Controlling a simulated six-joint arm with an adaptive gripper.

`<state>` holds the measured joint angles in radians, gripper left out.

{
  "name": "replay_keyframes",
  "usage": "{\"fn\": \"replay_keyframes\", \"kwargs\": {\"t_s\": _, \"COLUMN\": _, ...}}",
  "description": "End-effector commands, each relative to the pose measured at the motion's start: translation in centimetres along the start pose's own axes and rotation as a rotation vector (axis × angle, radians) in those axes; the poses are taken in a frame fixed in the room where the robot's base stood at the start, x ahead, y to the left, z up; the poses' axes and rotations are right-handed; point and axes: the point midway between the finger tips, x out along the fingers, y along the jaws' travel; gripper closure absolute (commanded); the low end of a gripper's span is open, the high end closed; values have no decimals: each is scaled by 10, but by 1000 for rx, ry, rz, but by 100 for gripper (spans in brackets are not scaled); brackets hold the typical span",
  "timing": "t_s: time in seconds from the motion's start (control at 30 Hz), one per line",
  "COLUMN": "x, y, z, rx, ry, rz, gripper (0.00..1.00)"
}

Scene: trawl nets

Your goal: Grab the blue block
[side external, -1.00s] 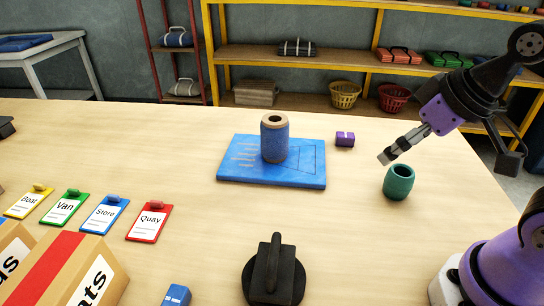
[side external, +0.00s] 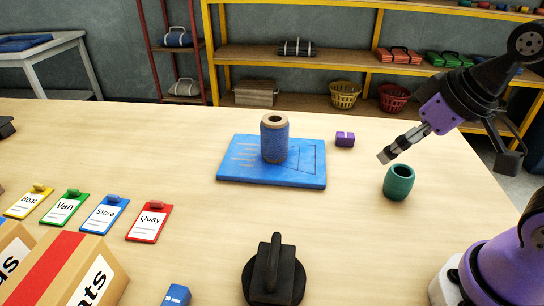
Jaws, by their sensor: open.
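A small blue block (side external: 177,296) lies at the bottom edge of the side external view, left of the black handled object, and is partly cut off by the frame. My gripper (side external: 386,157) is at the right, above the table and over the back left of the green cup. It is open and holds nothing. It is far from the blue block, up and to the right of it in the picture.
A green cup (side external: 398,183) stands below my gripper. A blue board (side external: 230,172) carries a blue spool (side external: 274,143); a purple block (side external: 345,139) lies behind. A black handled object (side external: 273,277), cardboard boxes (side external: 62,270) and labelled cards (side external: 149,222) stand in front. The table's centre is clear.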

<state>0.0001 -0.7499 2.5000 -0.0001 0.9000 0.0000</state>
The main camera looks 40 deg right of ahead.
Motion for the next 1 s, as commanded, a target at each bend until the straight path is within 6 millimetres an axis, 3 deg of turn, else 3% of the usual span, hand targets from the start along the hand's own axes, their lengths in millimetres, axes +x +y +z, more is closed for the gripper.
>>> {"fn": "replay_keyframes", "kwargs": {"t_s": 0.3, "x": 0, "y": -1, "z": -1, "rx": -4, "ry": -1, "rz": -2, "gripper": 5}}
{"fn": "replay_keyframes", "kwargs": {"t_s": 0.47, "x": 6, "y": -25, "z": -22, "rx": -79, "ry": -17, "rz": -47, "gripper": 5}}
{"fn": "replay_keyframes", "kwargs": {"t_s": 0.57, "x": 16, "y": -66, "z": -46, "rx": -182, "ry": -38, "rz": -104, "gripper": 5}}
{"fn": "replay_keyframes", "kwargs": {"t_s": 0.73, "x": 45, "y": -171, "z": -66, "rx": -386, "ry": -70, "rz": -202, "gripper": 5}}
{"fn": "replay_keyframes", "kwargs": {"t_s": 0.9, "x": 69, "y": -270, "z": -42, "rx": -552, "ry": -88, "rz": -270, "gripper": 5}}
{"fn": "replay_keyframes", "kwargs": {"t_s": 1.0, "x": 78, "y": -306, "z": -24, "rx": -615, "ry": -93, "rz": -294, "gripper": 5}}
